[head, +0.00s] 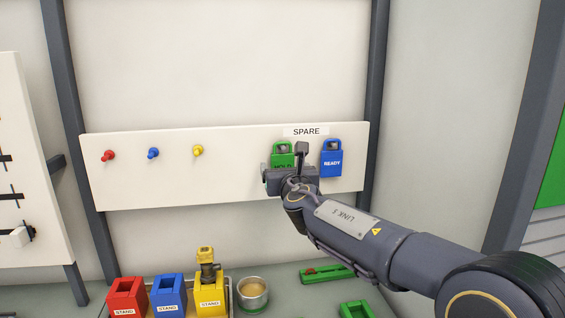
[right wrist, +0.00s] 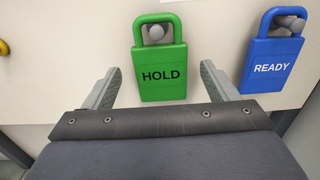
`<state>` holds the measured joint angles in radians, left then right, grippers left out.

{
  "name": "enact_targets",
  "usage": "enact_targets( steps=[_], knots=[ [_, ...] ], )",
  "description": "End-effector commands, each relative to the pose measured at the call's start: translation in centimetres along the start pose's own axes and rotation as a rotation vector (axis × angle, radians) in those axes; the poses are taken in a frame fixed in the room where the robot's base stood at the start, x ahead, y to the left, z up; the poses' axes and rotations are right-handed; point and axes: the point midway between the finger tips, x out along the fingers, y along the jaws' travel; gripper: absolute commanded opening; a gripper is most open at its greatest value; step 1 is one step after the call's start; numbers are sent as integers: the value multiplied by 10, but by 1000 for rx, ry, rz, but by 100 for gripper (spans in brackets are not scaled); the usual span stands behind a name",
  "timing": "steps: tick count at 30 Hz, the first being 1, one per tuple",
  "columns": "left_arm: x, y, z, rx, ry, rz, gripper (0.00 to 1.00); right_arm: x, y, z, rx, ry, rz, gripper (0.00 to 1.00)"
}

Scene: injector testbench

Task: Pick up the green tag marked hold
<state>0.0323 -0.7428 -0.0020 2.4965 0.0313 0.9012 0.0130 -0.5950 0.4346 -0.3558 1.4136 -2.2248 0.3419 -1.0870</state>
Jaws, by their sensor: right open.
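The green tag marked HOLD (right wrist: 163,87) hangs by its loop from a grey peg on the white board. In the head view the green tag (head: 282,151) is under the SPARE label, its lower part hidden by my right gripper. My right gripper (right wrist: 170,85) is open and empty, with one finger to each side of the tag's lower half in the right wrist view. I cannot tell how far the fingertips are from the board. In the head view my right gripper (head: 289,165) is in front of the tag. My left gripper is not in view.
A blue READY tag (head: 332,160) hangs just right of the green one. Red (head: 109,156), blue (head: 153,153) and yellow (head: 198,151) pegs stick out of the board (head: 120,190). Coloured stands, a cup (head: 252,293) and green parts sit on the bench below.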

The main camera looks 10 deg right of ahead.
Motion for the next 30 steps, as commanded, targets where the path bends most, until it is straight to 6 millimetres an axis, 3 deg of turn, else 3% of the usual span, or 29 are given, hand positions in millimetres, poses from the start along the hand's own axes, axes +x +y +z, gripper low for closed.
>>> enact_targets(
  steps=[4,11,22,30],
  knots=[
    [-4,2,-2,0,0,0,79,16,-1,0,0,1,-2,80],
    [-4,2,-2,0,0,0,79,17,-1,0,2,0,-1,80],
    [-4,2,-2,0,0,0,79,17,-1,0,2,0,-1,34],
    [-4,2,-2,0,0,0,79,17,-1,1,2,-1,-1,32]
  ],
)
